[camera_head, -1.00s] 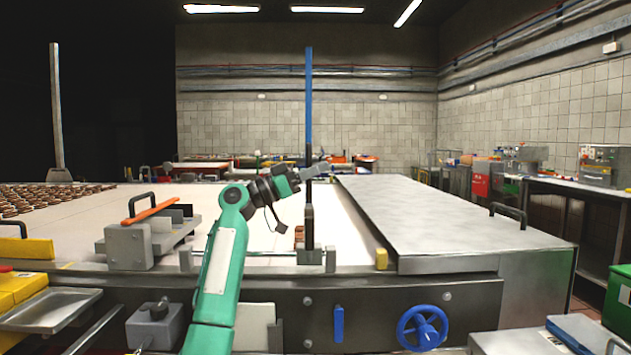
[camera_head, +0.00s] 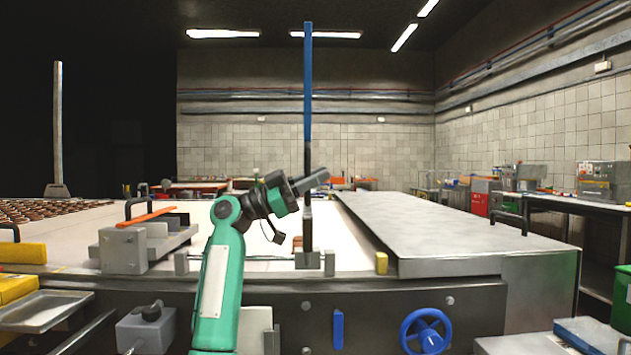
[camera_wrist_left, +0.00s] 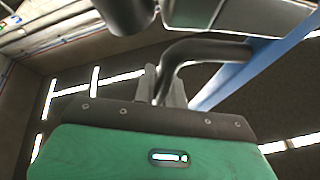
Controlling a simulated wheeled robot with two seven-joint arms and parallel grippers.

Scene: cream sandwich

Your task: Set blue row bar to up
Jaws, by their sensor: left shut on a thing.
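The blue row bar (camera_head: 308,85) looks upright in the head view. It is blue on top and black lower down, and rises from a metal bracket at the front edge of the table. I cannot tell its tilt toward or away from me. My left gripper (camera_head: 322,178) is at the black lower part of the bar. In the left wrist view, my left gripper (camera_wrist_left: 165,86) is shut on a dark bent handle (camera_wrist_left: 190,50), and the blue bar (camera_wrist_left: 250,75) runs diagonally beside it. My right gripper is not in view.
A large steel plate (camera_head: 460,235) covers the table right of the bar. A blue handwheel (camera_head: 426,332) is on the table front. The air around the bar's top is clear.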

